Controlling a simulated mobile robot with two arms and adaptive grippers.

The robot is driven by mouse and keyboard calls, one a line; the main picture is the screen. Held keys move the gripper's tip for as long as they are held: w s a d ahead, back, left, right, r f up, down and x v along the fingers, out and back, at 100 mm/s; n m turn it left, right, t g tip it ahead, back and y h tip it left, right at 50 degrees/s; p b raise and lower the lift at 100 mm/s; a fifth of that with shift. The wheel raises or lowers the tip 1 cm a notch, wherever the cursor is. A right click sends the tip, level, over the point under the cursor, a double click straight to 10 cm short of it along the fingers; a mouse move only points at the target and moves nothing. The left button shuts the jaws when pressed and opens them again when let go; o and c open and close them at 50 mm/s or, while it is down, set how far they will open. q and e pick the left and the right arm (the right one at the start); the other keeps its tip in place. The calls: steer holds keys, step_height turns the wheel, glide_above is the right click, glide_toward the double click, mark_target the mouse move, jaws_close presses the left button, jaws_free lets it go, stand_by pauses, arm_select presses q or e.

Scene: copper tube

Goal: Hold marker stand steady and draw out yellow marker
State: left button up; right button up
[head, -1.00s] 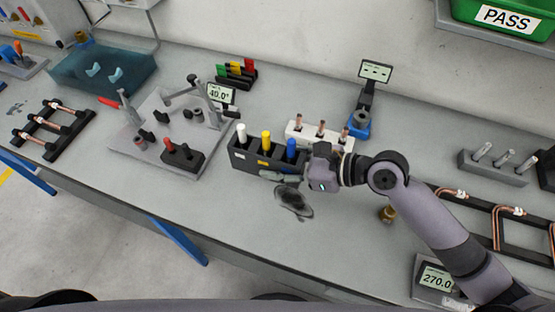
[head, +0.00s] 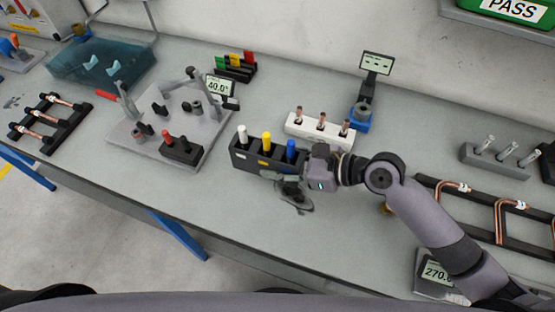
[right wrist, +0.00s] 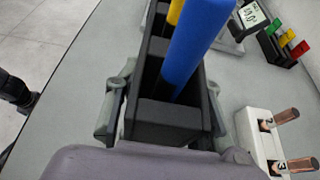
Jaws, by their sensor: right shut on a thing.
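The dark marker stand (head: 252,161) stands on the bench with a white marker (head: 242,135), the yellow marker (head: 266,141) and a blue marker (head: 290,151) upright in it. The yellow marker is in the middle slot. My right gripper (head: 291,176) is shut on the stand's right end, beside the blue marker. In the right wrist view its fingers (right wrist: 166,112) lie along both sides of the stand (right wrist: 165,122). The blue marker (right wrist: 192,45) rises close in front, and part of the yellow marker (right wrist: 175,12) shows behind. My left gripper is out of view.
A white block with copper pieces (head: 308,127) stands behind the stand. A grey fixture plate (head: 130,140) with a small dark block (head: 182,152) is to the left. A blue-based device with a screen (head: 376,64) is at the back. Bench in front is mostly clear.

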steer(key=shift+f+b, duration=0.9)
steer(key=shift+f, duration=1.3)
